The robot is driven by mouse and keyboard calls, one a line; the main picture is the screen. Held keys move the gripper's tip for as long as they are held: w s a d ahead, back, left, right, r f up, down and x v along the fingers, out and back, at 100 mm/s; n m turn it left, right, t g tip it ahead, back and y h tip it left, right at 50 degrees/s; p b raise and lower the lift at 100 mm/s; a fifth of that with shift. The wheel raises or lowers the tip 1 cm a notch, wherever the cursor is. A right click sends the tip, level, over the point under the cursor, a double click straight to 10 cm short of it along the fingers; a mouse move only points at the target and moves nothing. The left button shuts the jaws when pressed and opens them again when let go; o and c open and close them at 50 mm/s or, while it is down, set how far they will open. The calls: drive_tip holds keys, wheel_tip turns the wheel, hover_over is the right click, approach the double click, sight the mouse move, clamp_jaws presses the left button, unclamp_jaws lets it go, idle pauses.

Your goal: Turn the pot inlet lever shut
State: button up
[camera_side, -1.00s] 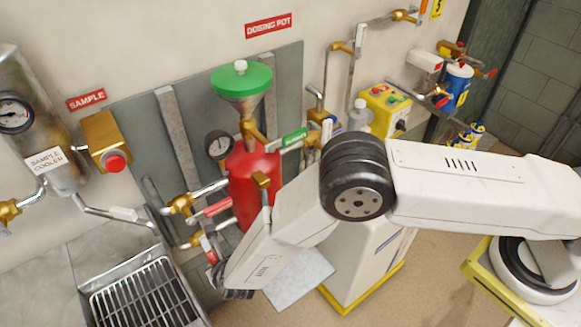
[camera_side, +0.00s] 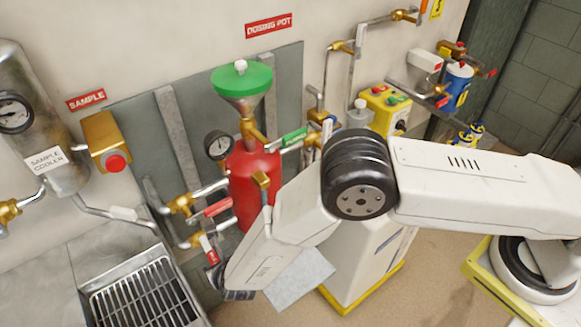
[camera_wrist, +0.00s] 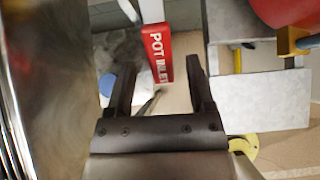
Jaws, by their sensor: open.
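The red lever (camera_wrist: 157,55) marked POT INLET shows in the wrist view, with its lower end between the two fingers of my gripper (camera_wrist: 160,80). The gripper is open, with a finger on each side of the lever and a visible gap to the left finger. I cannot tell whether the right finger touches it. In the side view, a small red and white handle (camera_side: 212,257) low by the pot's left pipes appears to be this lever, partly hidden by my gripper and wrist. The red dosing pot (camera_side: 252,185) stands just behind my arm.
Another red handle (camera_side: 218,207) sits just above, on a brass valve (camera_side: 183,204). A green handle (camera_side: 295,136) is right of the pot. A sink grate (camera_side: 145,297) lies at lower left. A white cabinet (camera_side: 362,262) with a yellow base stands right of my wrist.

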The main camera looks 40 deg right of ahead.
drive_tip(key=v, duration=0.7)
drive_tip(key=shift+r, duration=0.1)
idle(0.4)
drive_tip(key=w+d+r+n+g+y, duration=0.1)
drive_tip(key=d+r+n+g, duration=0.1)
drive_tip(key=d+r+n, duration=0.65)
drive_tip(key=w+d+r+n+g+y, duration=0.1)
drive_tip(key=d+n, duration=0.4)
drive_tip(key=n, duration=0.9)
drive_tip(key=s+d+r+n+g, duration=0.1)
drive_tip(key=s+d+r+n, duration=0.2)
drive_tip(key=d, duration=0.4)
drive_tip(key=s+d+r+n+g+h, duration=0.1)
drive_tip(key=s+d+r+n, duration=0.2)
drive_tip(key=s+d+n, duration=0.2)
drive_tip(key=s+d+r+n+g+h, duration=0.1)
drive_tip(key=s+d+r+n, duration=0.3)
drive_tip(key=d, duration=0.7)
drive_tip(key=shift+s+n, duration=0.2)
drive_tip(key=shift+n, duration=0.65)
drive_tip(key=shift+r, duration=0.15)
